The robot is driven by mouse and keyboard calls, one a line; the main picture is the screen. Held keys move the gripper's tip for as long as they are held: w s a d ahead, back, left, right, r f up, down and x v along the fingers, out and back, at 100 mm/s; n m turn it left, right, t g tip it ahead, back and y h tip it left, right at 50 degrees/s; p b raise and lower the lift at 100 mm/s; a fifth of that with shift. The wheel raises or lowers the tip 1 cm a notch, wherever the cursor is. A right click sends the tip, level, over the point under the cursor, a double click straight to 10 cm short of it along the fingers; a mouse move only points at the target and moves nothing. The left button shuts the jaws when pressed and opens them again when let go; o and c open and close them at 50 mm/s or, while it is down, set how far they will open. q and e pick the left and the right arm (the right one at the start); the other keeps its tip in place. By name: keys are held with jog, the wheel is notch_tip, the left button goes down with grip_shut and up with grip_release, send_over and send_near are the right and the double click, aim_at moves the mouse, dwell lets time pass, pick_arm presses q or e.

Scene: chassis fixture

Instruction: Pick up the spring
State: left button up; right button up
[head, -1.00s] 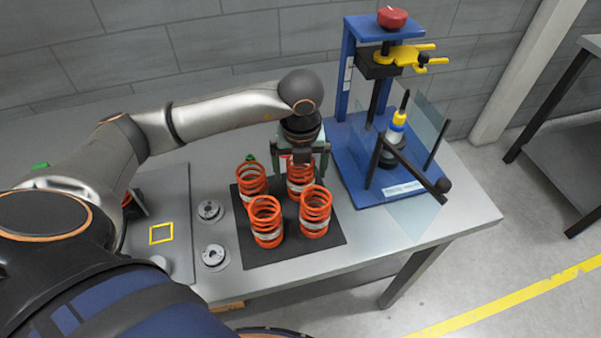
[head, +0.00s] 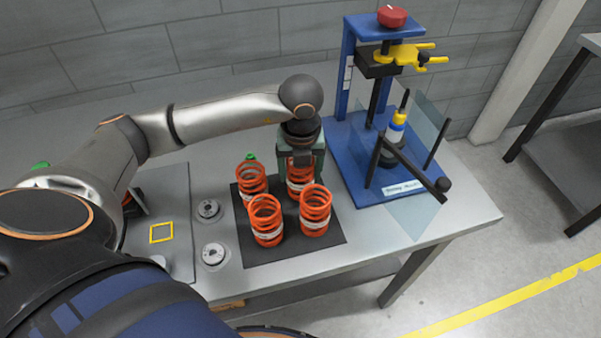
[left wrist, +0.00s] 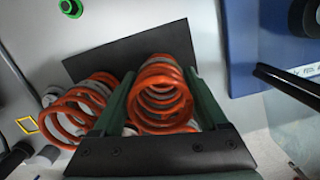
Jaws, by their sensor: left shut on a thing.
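Several orange coil springs with pale bands stand on a black mat (head: 300,248) on the table. My left gripper (head: 300,172) is over the back right spring (head: 299,186), with its green fingers shut on that spring's sides. In the left wrist view, this spring (left wrist: 158,92) sits between the two fingers (left wrist: 160,100). It appears upright and still at the mat; I cannot tell any lift. The other springs stand apart: back left (head: 252,181), front left (head: 266,222) and front right (head: 315,212). My right gripper is not in view.
A blue press (head: 345,160) with a clear guard and a black lever (head: 415,172) stands close to the right. Two metal discs (head: 209,210) lie left of the mat. A grey plate with a yellow square (head: 161,232) is farther left. The table's front right is clear.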

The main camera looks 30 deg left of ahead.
pick_arm(q)
grip_shut()
jog(key=shift+r, duration=0.1)
